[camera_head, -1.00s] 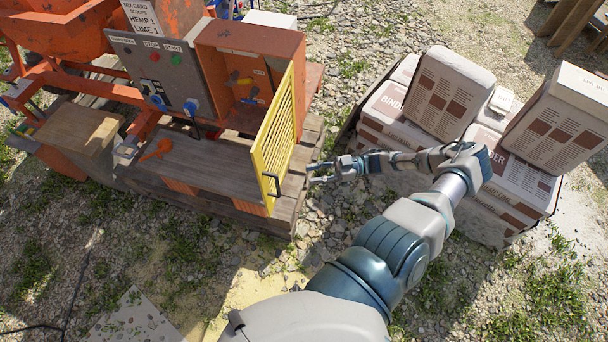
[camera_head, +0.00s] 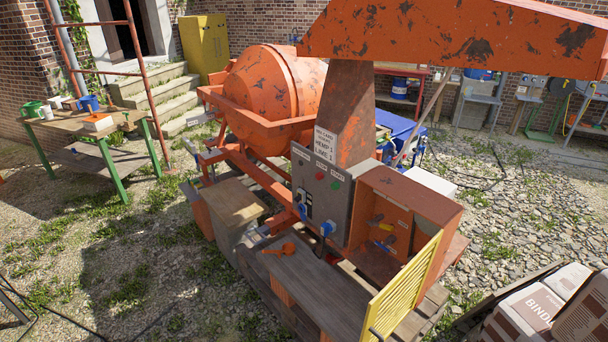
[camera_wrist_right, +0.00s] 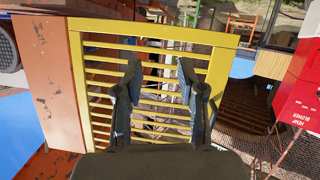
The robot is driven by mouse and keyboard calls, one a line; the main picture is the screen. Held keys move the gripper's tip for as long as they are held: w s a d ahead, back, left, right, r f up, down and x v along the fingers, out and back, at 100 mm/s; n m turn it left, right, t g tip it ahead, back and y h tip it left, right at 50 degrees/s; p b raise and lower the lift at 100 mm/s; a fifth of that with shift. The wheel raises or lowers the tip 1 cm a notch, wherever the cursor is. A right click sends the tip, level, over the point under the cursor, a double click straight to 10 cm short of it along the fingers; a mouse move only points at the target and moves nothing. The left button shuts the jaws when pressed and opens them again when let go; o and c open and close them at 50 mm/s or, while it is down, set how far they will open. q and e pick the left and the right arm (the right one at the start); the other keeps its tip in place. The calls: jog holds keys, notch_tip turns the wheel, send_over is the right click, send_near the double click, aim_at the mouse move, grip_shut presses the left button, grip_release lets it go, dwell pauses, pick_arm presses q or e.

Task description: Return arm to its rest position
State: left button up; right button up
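Neither arm shows in the head view. My right gripper (camera_wrist_right: 158,75) shows in the right wrist view with its two dark fingers spread apart and nothing between them. Beyond the fingers is the yellow slatted door (camera_wrist_right: 150,30); I cannot tell the exact gap, and no contact is visible. In the head view the same door (camera_head: 408,287) stands swung open from the orange box (camera_head: 420,195) on the mixer. My left gripper is in neither view.
The orange mixer drum (camera_head: 275,85) and grey control panel (camera_head: 322,195) stand beside the open box. An orange tool (camera_head: 280,249) lies on the wooden board (camera_head: 318,290). Binder bags (camera_head: 530,312) are at bottom right. A work table (camera_head: 75,122) stands far left. Gravel lies between.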

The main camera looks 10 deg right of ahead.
jog(key=s+a+f+m+g+h, duration=0.25)
jog(key=s+f, duration=0.45)
jog(key=f, duration=0.5)
jog(key=s+a+f+m+g+h, duration=0.1)
jog(key=s+a+f+g+h, duration=0.2)
jog(key=s+f, duration=0.7)
jog(key=s+a+f+g, duration=0.3)
jog(key=s+a+f, duration=0.3)
jog(key=s+a, duration=0.1)
jog(key=s+a+f+g+b, duration=0.1)
jog(key=s+a+f+g, duration=0.2)
jog(key=s+a+f, duration=0.3)
jog(key=s+a, duration=0.1)
jog(key=a, duration=0.3)
jog(key=shift+a+f, duration=0.3)
